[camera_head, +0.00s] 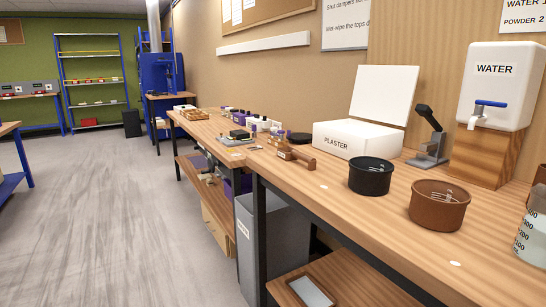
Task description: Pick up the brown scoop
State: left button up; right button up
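Neither of my grippers is in view.
The bench (340,195) carries a white plaster box (345,141) with its lid up, a black bowl (371,176), a brown bowl (439,205), a grey stand with a black lever (430,148) and a water tank (497,85). A grey bin (272,245) stands below. Floor at left is clear.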

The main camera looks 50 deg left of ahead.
aim_at(288, 154)
jog(key=u, duration=1.45)
jog(key=i+j, duration=0.8)
